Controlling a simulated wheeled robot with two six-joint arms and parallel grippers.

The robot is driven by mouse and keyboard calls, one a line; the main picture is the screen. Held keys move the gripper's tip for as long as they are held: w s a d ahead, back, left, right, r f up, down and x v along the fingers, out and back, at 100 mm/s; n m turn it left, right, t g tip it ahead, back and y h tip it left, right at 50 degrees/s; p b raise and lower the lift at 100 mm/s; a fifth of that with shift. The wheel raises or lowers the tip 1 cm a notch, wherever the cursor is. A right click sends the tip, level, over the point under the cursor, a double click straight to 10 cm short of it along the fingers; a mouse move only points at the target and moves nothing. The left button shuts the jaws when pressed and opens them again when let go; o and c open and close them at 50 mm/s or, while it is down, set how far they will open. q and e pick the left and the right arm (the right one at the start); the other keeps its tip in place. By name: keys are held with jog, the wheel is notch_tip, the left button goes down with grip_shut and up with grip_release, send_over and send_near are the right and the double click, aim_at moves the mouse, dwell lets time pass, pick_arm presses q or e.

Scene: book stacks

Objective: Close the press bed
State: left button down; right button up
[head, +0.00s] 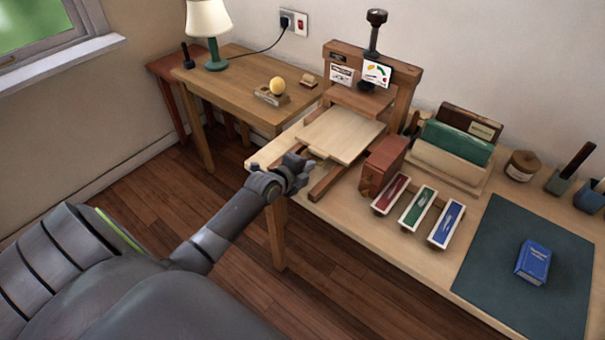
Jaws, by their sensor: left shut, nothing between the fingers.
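The wooden press (396,75) stands at the back of the workbench, with a dark screw handle (374,35) on top. Its pale flat bed (341,134) sticks out toward me along wooden rails (327,182), in front of the upright frame. My left gripper (305,169) is shut and empty at the near left end of the rails, close to the bed's front edge. I cannot tell whether it touches the bed or a rail. The fingertips are small and partly hidden by the wrist. My right gripper is not in view.
Right of the press are a reddish wooden box (383,165), red, green and blue trays (418,206), a rack of folders (457,141) and a blue book (534,262) on a dark mat (500,240). A side table (240,90) with a lamp (209,22) stands left.

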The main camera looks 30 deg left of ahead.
pick_arm(q)
jog(key=b, duration=0.5)
send_near(334, 143)
jog(key=w+f, duration=0.4)
jog(key=shift+w+f, duration=0.2)
jog(key=shift+w, duration=0.15)
jog(key=w+b, duration=0.2)
jog(key=w, duration=0.1)
jog(key=shift+w+d+b, duration=0.15)
jog(key=shift+w+b, duration=0.05)
jog(key=shift+b, duration=0.15)
jog(key=shift+w+r, duration=0.15)
jog(key=shift+w, duration=0.15)
jog(key=shift+r, duration=0.35)
